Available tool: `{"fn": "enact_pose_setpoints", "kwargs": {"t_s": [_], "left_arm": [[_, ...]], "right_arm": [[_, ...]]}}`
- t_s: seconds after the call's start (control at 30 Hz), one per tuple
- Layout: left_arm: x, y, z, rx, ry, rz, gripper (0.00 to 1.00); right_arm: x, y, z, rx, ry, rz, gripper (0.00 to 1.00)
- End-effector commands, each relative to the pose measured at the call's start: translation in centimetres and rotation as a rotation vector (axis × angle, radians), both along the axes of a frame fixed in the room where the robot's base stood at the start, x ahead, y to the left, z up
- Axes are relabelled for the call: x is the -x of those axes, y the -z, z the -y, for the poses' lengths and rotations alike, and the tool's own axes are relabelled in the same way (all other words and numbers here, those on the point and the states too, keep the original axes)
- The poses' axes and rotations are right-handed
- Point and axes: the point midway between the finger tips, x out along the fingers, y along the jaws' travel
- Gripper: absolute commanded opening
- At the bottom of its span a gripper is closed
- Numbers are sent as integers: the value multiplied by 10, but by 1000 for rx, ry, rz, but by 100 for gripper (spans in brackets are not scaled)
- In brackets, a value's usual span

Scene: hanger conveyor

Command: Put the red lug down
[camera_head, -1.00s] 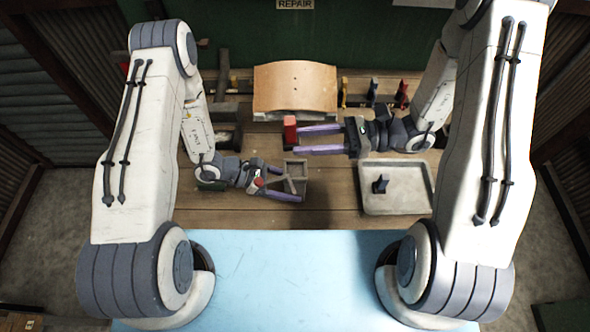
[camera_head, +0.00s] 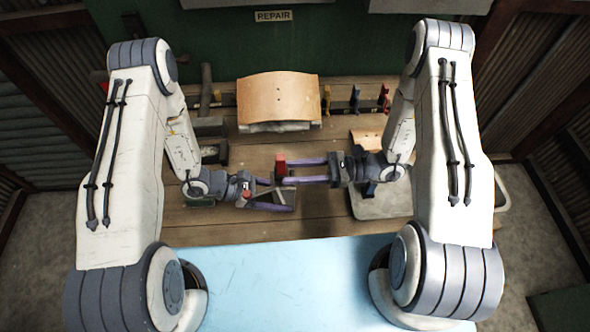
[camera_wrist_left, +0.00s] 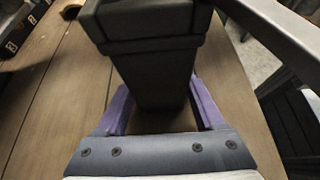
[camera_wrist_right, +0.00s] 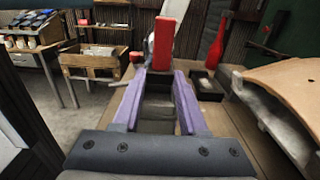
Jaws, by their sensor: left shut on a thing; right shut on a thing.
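The red lug (camera_head: 281,165) is at the fingertips of my right gripper (camera_head: 300,172), which is shut on it. In the right wrist view the lug (camera_wrist_right: 164,42) stands upright beyond the purple fingers. My left gripper (camera_head: 268,193) is shut on a dark grey holder (camera_head: 282,197), just nearer to me than the lug. In the left wrist view this holder (camera_wrist_left: 150,50) is a tall dark block between the fingers. The lug is close to the holder; I cannot tell whether they touch.
A curved wooden board (camera_head: 278,98) lies at the back of the bench. A grey tray (camera_head: 375,208) lies partly hidden under my right arm. The bench front is clear.

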Motion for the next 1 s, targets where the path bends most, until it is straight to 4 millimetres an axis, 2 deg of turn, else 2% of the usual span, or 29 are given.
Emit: {"fn": "enact_pose_setpoints", "kwargs": {"t_s": [0.57,0.6,0.63,0.67,1.0], "left_arm": [[0,0,0,-1,0,0,39],[0,0,0,-1,0,0,39],[0,0,0,-1,0,0,39],[0,0,0,-1,0,0,39],[0,0,0,-1,0,0,39]], "right_arm": [[0,12,0,0,0,-1,0],[0,12,0,0,0,-1,53],[0,12,0,0,0,-1,64],[0,12,0,0,0,-1,72],[0,10,0,0,0,0,72]]}}
